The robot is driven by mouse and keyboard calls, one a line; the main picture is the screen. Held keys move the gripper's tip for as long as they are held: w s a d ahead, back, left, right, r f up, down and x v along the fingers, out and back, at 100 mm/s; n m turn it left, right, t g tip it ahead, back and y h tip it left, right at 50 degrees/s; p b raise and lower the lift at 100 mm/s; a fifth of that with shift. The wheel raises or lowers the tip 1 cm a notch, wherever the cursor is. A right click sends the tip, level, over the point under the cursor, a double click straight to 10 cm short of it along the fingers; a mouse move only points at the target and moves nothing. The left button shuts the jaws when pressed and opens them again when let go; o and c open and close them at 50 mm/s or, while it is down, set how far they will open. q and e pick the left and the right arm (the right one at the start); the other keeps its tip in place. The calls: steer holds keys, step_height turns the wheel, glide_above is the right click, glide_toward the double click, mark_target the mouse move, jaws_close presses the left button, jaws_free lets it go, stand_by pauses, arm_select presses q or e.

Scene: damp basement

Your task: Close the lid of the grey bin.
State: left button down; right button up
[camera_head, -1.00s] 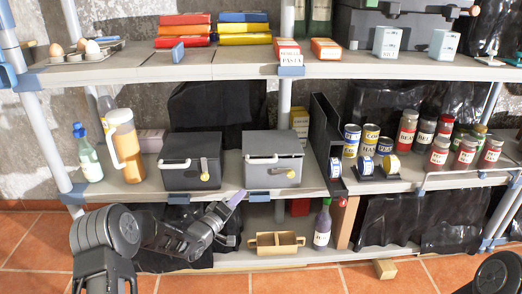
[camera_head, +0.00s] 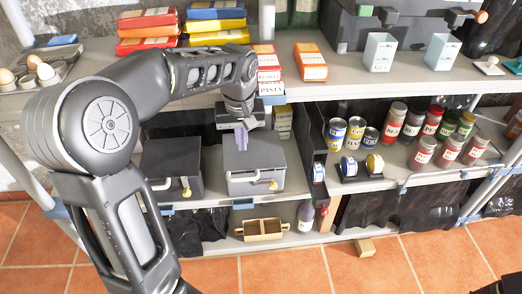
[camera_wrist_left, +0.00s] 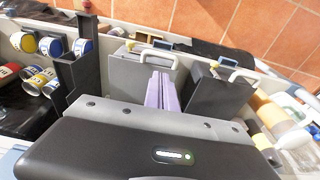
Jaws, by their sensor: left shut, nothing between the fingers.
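The grey bin (camera_head: 262,165) stands on the middle shelf, with a pale bar handle and a yellow round latch at its front. Its lid looks down and flat, but my left arm covers part of its back. The bin also shows in the left wrist view (camera_wrist_left: 138,68). My left gripper (camera_head: 242,147) points down just above the lid, its lilac fingers together and empty. In the left wrist view the fingers (camera_wrist_left: 161,78) lie over the bin, on the side towards the dark bin. I cannot tell whether they touch the lid. My right gripper is out of view.
A similar dark bin (camera_head: 168,170) stands close on the left. A black upright divider (camera_head: 312,140) and several cans stand on the right. The upper shelf (camera_head: 345,82) is close to my left arm. A wooden caddy (camera_head: 262,236) sits on the shelf below.

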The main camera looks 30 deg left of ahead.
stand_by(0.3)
arm_select(q)
steer(key=b, duration=0.2)
glide_toward(243, 178)
steer(key=f, duration=0.4)
steer(key=w+f, duration=0.1)
steer(key=f, duration=0.1)
steer(key=shift+a+f, duration=0.3)
steer(key=shift+a, duration=0.1)
steer(key=shift+s+f+b, duration=0.1)
steer(key=shift+f+b, duration=0.55)
steer(key=shift+f, duration=0.1)
steer(key=shift+r, duration=0.25)
